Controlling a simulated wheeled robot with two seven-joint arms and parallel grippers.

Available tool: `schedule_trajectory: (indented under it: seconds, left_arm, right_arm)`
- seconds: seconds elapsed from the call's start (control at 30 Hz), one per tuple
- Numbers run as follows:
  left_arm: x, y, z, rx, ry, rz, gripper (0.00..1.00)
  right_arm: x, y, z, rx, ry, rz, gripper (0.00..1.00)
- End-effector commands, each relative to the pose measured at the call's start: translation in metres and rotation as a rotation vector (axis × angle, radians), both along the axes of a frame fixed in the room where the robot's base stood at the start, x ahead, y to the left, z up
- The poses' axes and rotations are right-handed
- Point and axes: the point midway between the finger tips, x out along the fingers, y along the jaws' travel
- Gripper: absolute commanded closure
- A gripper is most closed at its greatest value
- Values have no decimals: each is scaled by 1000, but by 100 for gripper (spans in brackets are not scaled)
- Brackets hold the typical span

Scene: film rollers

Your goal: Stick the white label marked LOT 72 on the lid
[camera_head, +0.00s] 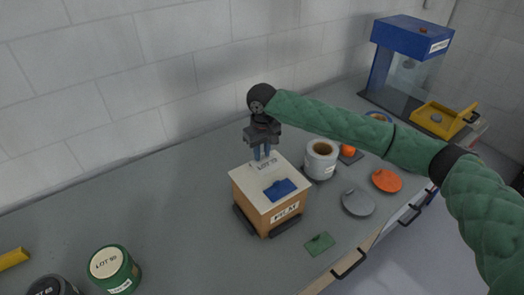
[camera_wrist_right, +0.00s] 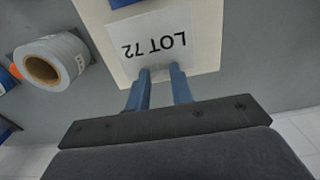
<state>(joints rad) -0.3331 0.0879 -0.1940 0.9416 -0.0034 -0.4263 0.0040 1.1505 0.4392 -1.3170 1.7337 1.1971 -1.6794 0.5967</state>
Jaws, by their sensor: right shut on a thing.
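The white label (camera_head: 267,163) marked LOT 72 lies flat over the cream lid (camera_head: 249,183) of an orange-brown box (camera_head: 265,217). In the right wrist view the label (camera_wrist_right: 165,36) shows large, its text upside down, with the lid's pale edge (camera_wrist_right: 95,25) around it. My right gripper (camera_head: 262,156) is shut on the label's near edge in that view, its blue fingertips (camera_wrist_right: 158,76) at the lid's margin. I cannot tell whether the label touches the lid. My left gripper is not in view.
A white roll (camera_head: 320,160) stands right of the box. A grey disc (camera_head: 357,203), an orange disc (camera_head: 386,181) and a green piece (camera_head: 319,243) lie nearby. A green tin (camera_head: 113,268) is front left. A blue machine (camera_head: 410,38) is back right.

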Motion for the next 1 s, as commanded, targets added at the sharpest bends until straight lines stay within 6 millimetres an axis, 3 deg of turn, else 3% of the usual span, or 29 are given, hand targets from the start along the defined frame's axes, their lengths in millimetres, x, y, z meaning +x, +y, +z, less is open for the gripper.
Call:
schedule_trajectory:
  seconds: [0.27, 0.53, 0.6, 1.0]
  left_arm:
    - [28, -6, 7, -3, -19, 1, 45]
    - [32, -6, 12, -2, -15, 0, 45]
    - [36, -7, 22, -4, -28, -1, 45]
    - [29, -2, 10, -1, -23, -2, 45]
  right_arm:
    - [0, 0, -13, 0, 0, 0, 90]
    - [0, 0, -24, 0, 0, 0, 90]
    - [0, 0, -28, 0, 1, 0, 90]
    - [1, 1, -50, 1, 1, 0, 90]
